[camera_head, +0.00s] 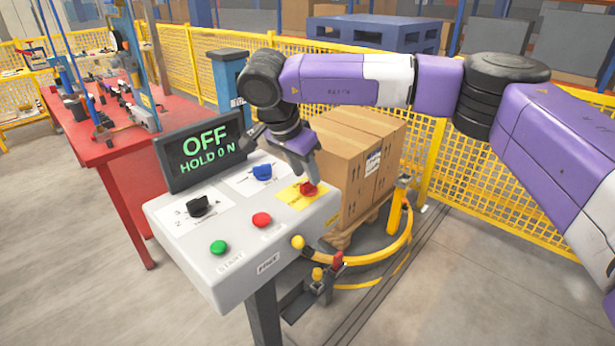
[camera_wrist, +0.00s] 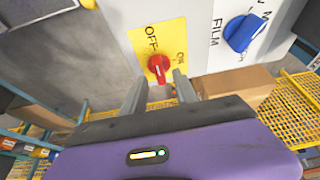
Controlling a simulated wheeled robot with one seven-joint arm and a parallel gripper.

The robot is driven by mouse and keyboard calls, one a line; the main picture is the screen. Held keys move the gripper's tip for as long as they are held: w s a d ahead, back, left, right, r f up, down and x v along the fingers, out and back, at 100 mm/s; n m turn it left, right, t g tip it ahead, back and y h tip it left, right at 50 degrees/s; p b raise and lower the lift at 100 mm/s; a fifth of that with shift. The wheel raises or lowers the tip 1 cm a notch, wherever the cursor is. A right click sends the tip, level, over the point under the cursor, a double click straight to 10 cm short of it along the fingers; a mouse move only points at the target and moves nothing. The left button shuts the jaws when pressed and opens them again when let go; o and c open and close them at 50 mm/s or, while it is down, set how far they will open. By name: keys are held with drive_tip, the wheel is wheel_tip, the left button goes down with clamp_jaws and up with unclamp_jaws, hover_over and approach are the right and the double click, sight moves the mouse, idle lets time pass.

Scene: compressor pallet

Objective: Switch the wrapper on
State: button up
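The grey control panel (camera_head: 245,228) stands on a post. Its black display (camera_head: 203,152) reads "OFF" and "HOLD 0 N" in green. A red rotary switch (camera_head: 309,188) sits on a yellow plate at the panel's right end. The switch (camera_wrist: 158,66) also shows in the wrist view, with "OFF" printed on its left and "ON" on its right. My gripper (camera_head: 307,172) is over the red switch. In the wrist view, my gripper (camera_wrist: 158,80) is open, with one finger on either side of the switch and gaps visible. Whether the fingertips touch it cannot be told.
A red table (camera_head: 110,150) is at left, with yellow fencing (camera_head: 480,180) behind.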

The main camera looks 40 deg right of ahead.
sight(309, 186)
drive_tip(key=shift+x, duration=1.35)
clamp_jaws()
drive_tip(key=shift+a, duration=0.1)
